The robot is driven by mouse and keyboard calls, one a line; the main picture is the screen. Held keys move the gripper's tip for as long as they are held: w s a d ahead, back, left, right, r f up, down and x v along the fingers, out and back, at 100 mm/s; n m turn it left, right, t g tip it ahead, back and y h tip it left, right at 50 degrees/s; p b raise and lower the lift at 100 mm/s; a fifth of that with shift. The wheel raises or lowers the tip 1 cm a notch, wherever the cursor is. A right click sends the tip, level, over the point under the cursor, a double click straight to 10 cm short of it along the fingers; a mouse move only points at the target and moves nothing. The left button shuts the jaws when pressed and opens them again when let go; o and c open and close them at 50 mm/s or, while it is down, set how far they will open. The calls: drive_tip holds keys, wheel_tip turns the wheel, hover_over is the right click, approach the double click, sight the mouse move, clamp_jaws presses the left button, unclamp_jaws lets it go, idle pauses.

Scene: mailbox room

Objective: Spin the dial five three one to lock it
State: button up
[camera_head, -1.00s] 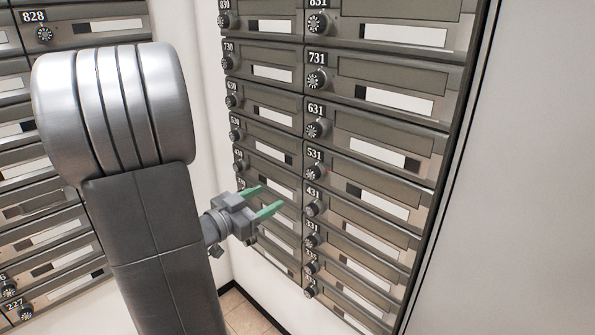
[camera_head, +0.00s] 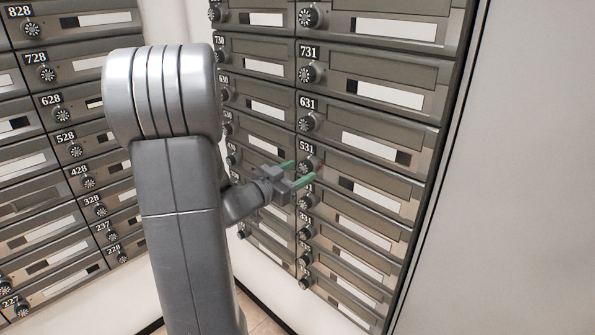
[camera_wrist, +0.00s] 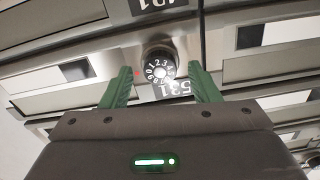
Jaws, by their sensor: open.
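The 531 mailbox door (camera_head: 375,175) is in the right bank, with its round black dial (camera_head: 307,164) at its left edge below the number plate. In the wrist view the dial (camera_wrist: 160,64) shows white numbers, and the 531 label (camera_wrist: 173,90) appears upside down. A small red light (camera_wrist: 137,73) shows beside the dial. My gripper (camera_head: 303,170) is open, with green fingers pointing at the dial. In the wrist view the fingers of my gripper (camera_wrist: 161,72) stand on either side of the dial with gaps; whether the tips reach its depth is unclear.
Doors 631 (camera_head: 375,135) and 731 (camera_head: 385,85) with their own dials sit above. Another mailbox bank (camera_head: 50,160) stands at left. A plain pale wall (camera_head: 500,200) bounds the right side.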

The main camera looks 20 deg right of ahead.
drive_tip(key=shift+w+d, duration=0.1)
drive_tip(key=shift+d, duration=0.2)
drive_tip(key=c, duration=1)
drive_tip(key=shift+f, duration=0.1)
